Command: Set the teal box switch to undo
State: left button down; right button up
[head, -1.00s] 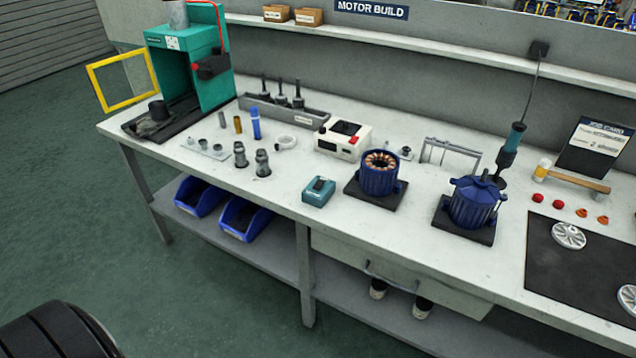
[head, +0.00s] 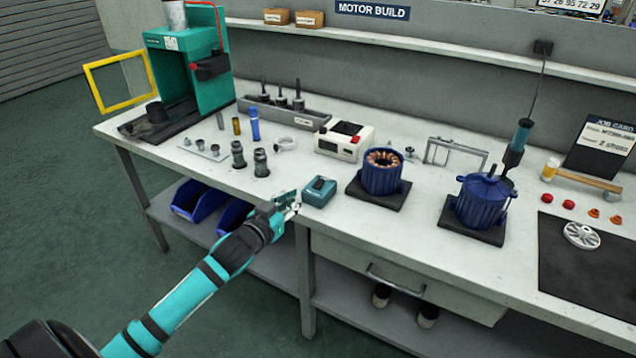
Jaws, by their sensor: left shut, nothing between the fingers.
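The small teal box (head: 319,191) sits on the bench near its front edge, with a dark switch area on top. The switch's setting is too small to read. My left gripper (head: 294,207) is shut and empty, just left of the teal box at the bench's front edge. I cannot tell whether the fingertips touch the box. My right gripper is not in view.
A blue motor stator (head: 382,174) on a dark pad stands right of the box. Grey fittings (head: 260,163) stand behind and left. A white device (head: 344,138) and a teal press (head: 190,65) are farther back. The bench front (head: 330,225) is clear.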

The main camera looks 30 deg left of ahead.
pick_arm(q)
jog(key=shift+t+h, duration=0.3)
jog(key=shift+t, duration=0.2)
jog(key=r, duration=0.2)
jog(key=d+r, duration=0.1)
jog(key=r, duration=0.1)
jog(key=shift+r, duration=0.4)
send_over(318, 187)
jog(key=shift+s+f, duration=0.15)
jog(key=shift+f, duration=0.25)
notch_tip(318, 187, down, 3)
jog(key=shift+r, duration=0.1)
jog(key=shift+f, duration=0.5)
